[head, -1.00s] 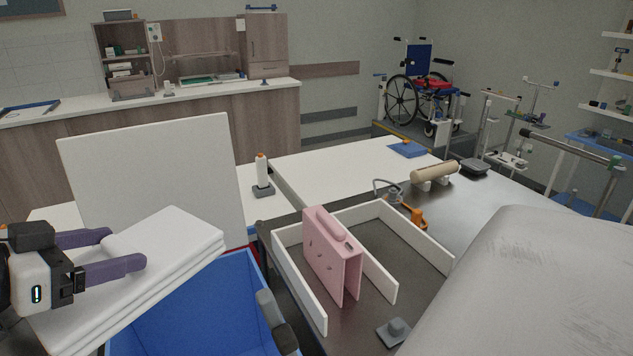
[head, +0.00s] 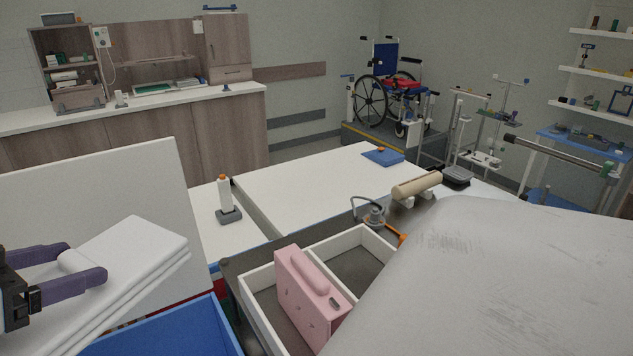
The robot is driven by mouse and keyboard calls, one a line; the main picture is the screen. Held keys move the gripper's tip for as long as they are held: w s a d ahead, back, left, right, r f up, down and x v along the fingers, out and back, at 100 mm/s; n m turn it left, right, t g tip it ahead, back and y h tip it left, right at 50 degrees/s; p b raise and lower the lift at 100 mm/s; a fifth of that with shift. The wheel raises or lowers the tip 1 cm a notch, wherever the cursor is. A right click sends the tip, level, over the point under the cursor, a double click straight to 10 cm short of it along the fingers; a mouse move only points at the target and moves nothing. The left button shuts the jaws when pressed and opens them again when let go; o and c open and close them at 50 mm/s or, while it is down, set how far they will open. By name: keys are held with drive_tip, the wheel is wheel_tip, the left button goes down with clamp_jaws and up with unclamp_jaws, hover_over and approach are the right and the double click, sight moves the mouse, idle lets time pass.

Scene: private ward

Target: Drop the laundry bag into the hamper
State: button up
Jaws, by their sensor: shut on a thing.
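My gripper (head: 88,262), with two purple fingers, is at the left edge of the head view. It is shut on the rounded white grip on top of a white, flat, layered bundle (head: 140,250), which seems to be the laundry bag. The bundle is tilted, and its lower left part is cut off by the frame. A blue open-topped bin (head: 175,335), likely the hamper, is at the bottom, just below and right of the bundle. The bundle overlaps the bin's left side in the picture; I cannot tell whether they touch. Most of the bin's inside is out of view.
A pink handled case (head: 312,300) stands in a white-walled tray (head: 262,312) right of the bin. A white upright panel (head: 95,195) stands behind the bundle. A white bottle (head: 225,195) stands on the white tabletop (head: 310,190). A large pale grey shape hides the lower right.

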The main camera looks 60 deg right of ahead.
drive_tip(key=shift+a+f+b, duration=0.1)
drive_tip(key=shift+f+b, duration=2.1)
drive_tip(key=shift+f, duration=0.75)
drive_tip(key=o, duration=1.2)
drive_tip(key=p+v, duration=0.4)
drive_tip(key=v, duration=0.9)
drive_tip(key=shift+s+a+r, duration=0.15)
drive_tip(key=shift+a+r, duration=0.05)
drive_tip(key=shift+a, duration=0.15)
drive_tip(key=shift+a, duration=0.1)
